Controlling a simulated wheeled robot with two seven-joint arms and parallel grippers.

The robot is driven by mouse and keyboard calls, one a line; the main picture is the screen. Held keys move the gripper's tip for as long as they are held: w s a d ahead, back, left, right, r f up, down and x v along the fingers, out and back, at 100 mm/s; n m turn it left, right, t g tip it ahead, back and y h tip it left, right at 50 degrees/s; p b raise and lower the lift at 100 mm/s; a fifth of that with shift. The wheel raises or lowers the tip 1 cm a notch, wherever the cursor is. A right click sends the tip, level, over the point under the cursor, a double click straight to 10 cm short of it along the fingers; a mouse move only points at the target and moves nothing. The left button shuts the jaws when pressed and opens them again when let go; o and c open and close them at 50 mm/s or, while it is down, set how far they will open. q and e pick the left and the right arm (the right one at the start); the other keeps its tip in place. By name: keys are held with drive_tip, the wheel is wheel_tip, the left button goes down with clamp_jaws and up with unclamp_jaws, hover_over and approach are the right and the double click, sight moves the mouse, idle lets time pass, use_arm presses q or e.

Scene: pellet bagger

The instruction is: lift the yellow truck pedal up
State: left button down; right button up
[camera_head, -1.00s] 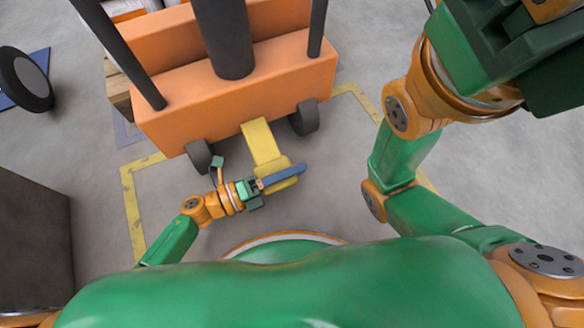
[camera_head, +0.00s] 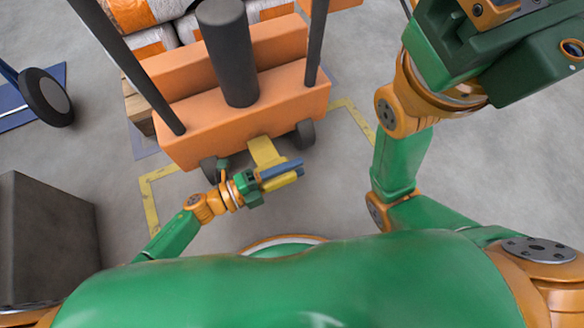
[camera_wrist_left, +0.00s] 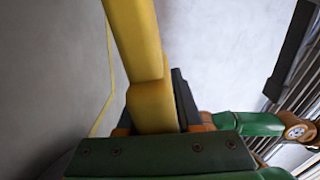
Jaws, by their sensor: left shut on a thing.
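The yellow truck pedal (camera_head: 264,152) juts from the front of the orange truck, between its dark wheels. My left gripper (camera_head: 280,174) is shut on its outer end, with a blue finger along the pedal's upper side. In the left wrist view the pedal (camera_wrist_left: 137,45) is a yellow bar running down from the top. It passes behind the green edge of my left gripper (camera_wrist_left: 155,130), which hides its end. My right gripper's green body (camera_head: 490,55) is at the upper right, close to the head camera. Its fingertips are outside the picture.
The orange truck (camera_head: 240,110) has a dark column and two dark posts. Bags on a pallet (camera_head: 140,105) stand behind it. A grey box (camera_head: 45,235) is at the left, a dark wheel (camera_head: 45,95) at the upper left.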

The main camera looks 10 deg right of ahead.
use_arm(q)
drive_tip(key=shift+w+r, duration=0.15)
drive_tip(key=shift+r, duration=0.05)
drive_tip(key=c, duration=0.6)
unclamp_jaws()
drive_tip(key=shift+a, duration=0.1)
drive_tip(key=p+v, duration=0.1)
drive_tip(key=v, duration=0.5)
drive_tip(key=shift+a+p, duration=0.3)
drive_tip(key=shift+p, duration=0.05)
drive_tip(key=shift+s+a, duration=0.2)
